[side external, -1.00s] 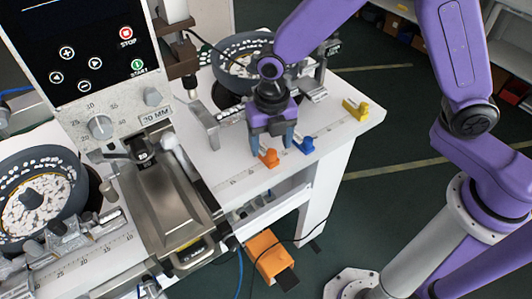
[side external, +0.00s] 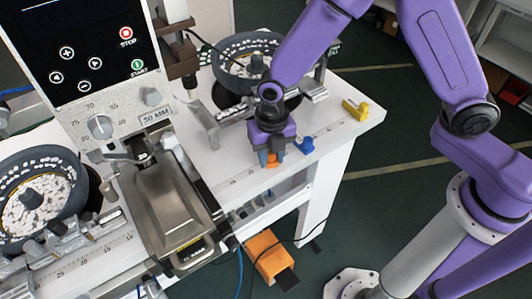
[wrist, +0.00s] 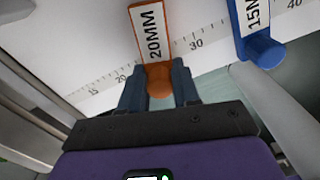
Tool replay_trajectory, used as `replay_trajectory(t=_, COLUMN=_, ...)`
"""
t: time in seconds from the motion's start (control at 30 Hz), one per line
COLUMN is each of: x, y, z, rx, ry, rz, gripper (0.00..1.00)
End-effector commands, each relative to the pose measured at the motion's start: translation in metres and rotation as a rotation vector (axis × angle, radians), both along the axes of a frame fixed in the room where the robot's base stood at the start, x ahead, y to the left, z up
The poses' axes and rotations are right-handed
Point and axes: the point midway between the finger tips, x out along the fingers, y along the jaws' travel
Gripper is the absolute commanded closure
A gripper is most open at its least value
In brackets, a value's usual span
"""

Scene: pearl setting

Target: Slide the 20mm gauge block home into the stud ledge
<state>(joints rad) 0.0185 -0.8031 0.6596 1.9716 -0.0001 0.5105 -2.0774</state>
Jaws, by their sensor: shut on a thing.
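The orange gauge block (side external: 272,160) sits on the white bench near its front edge. In the wrist view the orange block (wrist: 150,32) carries a white label reading 20MM, and its rounded end is between my fingers. My gripper (side external: 272,158) is shut on that end, low over the bench; the fingers also show in the wrist view (wrist: 160,88). I cannot tell for sure which part is the stud ledge; a grey metal bracket (side external: 203,122) stands on the bench to the left of my gripper.
A blue block (wrist: 265,50) marked 15M stands right of the orange one. A yellow block (side external: 355,109) is farther right. The machine with a screen (side external: 85,45) and a metal cover (side external: 168,208) is at left. A part bowl (side external: 245,58) stands behind.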

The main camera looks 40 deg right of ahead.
Motion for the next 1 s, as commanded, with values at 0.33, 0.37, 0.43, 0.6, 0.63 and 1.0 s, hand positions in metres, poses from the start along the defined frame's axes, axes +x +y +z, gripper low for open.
replay_trajectory(t=0.33, x=0.000, y=0.000, z=0.004, rx=0.001, ry=-0.001, rz=0.000, gripper=0.99)
replay_trajectory(t=0.37, x=0.000, y=0.001, z=0.006, rx=0.002, ry=-0.002, rz=0.000, gripper=0.99)
replay_trajectory(t=0.43, x=0.001, y=0.001, z=0.011, rx=0.002, ry=-0.003, rz=0.000, gripper=0.99)
replay_trajectory(t=0.6, x=0.000, y=0.000, z=0.035, rx=0.004, ry=-0.004, rz=0.000, gripper=0.99)
replay_trajectory(t=0.63, x=-0.004, y=-0.003, z=0.039, rx=0.002, ry=-0.003, rz=0.001, gripper=0.99)
replay_trajectory(t=1.0, x=-0.052, y=-0.033, z=0.097, rx=0.003, ry=-0.002, rz=0.001, gripper=0.99)
